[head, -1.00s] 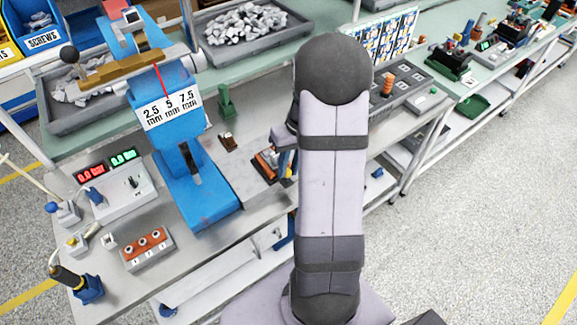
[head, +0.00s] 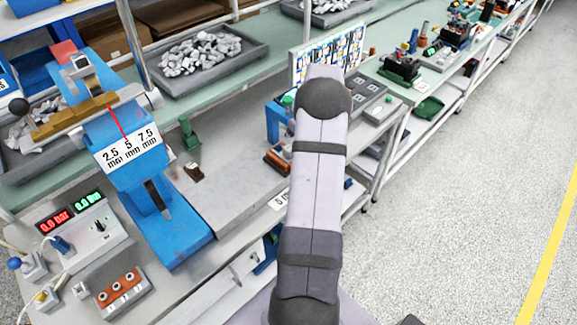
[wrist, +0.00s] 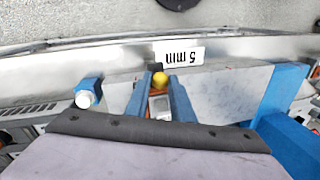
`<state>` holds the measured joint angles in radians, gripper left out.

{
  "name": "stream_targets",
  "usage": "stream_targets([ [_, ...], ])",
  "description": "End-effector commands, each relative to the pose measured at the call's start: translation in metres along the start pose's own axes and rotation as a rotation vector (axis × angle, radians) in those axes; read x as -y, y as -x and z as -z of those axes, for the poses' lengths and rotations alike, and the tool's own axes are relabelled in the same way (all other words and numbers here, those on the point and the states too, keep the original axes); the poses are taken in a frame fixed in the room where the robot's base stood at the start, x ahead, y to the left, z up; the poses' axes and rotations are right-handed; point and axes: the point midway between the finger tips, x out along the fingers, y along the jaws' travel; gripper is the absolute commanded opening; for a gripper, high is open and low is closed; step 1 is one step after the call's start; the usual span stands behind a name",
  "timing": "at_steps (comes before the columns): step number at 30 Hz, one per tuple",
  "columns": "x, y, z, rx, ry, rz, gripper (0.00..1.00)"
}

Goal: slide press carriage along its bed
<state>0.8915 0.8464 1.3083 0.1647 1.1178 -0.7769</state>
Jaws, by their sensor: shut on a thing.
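In the wrist view my gripper (wrist: 161,86) has its two blue fingers closed around a round yellow knob (wrist: 160,78). Small orange and white parts show below the knob between the fingers; the press carriage is otherwise mostly hidden. A grey bed (wrist: 220,90) runs across beside the fingers. A white label (wrist: 179,56) reading "5 mm" upside down lies just beyond the knob. A blue upright frame (wrist: 283,92) stands to the right. In the head view my arm hides the gripper and knob; part of a blue frame (head: 274,124) shows beside the arm.
A blue gauge stand (head: 125,150) marked 2.5, 5 and 7.5 mm stands left. An orange-brown block (head: 278,162) lies close to my arm. A small green piece (head: 189,134) stands on the bench.

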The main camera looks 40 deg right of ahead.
Motion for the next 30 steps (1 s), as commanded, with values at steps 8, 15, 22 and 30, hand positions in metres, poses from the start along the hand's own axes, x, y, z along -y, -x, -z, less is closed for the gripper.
stream_targets([
  [8, -0.032, 0.007, 0.007, -0.003, 0.000, -0.003, 0.00],
  [15, -0.042, 0.009, 0.009, -0.003, 0.001, -0.003, 0.00],
  [22, -0.043, 0.011, 0.010, -0.005, 0.001, -0.007, 0.00],
  [30, -0.044, 0.010, 0.010, -0.006, 0.000, -0.008, 0.40],
])
